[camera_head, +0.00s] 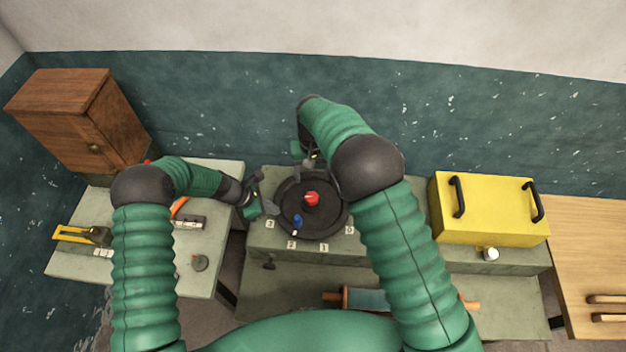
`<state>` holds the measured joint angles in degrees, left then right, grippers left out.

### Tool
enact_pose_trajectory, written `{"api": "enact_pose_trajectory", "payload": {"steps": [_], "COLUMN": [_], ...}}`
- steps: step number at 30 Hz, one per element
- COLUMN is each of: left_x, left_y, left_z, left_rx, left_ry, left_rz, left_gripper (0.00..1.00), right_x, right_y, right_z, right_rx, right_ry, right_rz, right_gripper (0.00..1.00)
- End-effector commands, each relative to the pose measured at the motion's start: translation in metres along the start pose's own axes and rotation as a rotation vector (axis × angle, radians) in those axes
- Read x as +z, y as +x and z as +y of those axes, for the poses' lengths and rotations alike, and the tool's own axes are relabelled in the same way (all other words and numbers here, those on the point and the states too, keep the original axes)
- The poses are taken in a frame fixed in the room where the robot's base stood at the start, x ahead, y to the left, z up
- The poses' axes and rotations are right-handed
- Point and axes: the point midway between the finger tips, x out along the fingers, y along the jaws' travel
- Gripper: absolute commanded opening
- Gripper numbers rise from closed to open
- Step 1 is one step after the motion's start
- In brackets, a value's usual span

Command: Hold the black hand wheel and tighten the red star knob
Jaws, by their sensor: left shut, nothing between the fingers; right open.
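The black hand wheel (322,225) lies flat on the grey-green bench in the middle. The red star knob (312,199) stands at its centre. A small blue part (297,221) sits on the wheel's lower left. My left gripper (268,208) is shut and empty beside the wheel's left rim; whether it touches the rim cannot be told. My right gripper (311,163) is open at the wheel's far side, above or behind the rim, apart from the red knob. My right arm passes close to the wheel's right edge.
Number labels, including a label (291,244), lie around the wheel's front. A yellow box (487,208) with black handles stands right. A wooden cabinet (75,120) stands at the far left. Tools, including a yellow-handled one (78,234), lie on the left table. A rolling pin-like object (365,299) lies in front.

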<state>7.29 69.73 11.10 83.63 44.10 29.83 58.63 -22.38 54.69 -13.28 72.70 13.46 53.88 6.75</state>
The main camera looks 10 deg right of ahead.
Motion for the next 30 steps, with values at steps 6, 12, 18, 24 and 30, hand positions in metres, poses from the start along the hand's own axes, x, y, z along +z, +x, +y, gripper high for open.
{"api": "enact_pose_trajectory", "payload": {"steps": [6,12,18,24,30], "left_x": [-0.007,0.002,0.018,0.032,0.041], "left_y": [0.003,-0.011,-0.035,-0.056,-0.070], "left_z": [-0.004,-0.003,-0.003,-0.003,-0.002], "left_rx": [-0.006,-0.005,-0.001,0.000,0.000], "left_ry": [-0.003,-0.002,-0.001,0.000,0.000], "left_rz": [0.010,0.009,0.004,0.002,0.002], "left_gripper": [0.00,0.00,0.00,0.00,0.00], "right_x": [0.000,0.000,0.002,0.002,0.002], "right_y": [0.001,-0.011,-0.031,-0.049,-0.060], "right_z": [0.000,0.000,0.000,0.000,0.000], "right_rx": [0.000,0.000,0.001,0.001,0.001], "right_ry": [0.000,0.000,0.000,0.000,0.000], "right_rz": [-0.001,0.000,0.001,0.001,0.000], "right_gripper": [0.65,0.65,0.65,0.65,0.65]}}
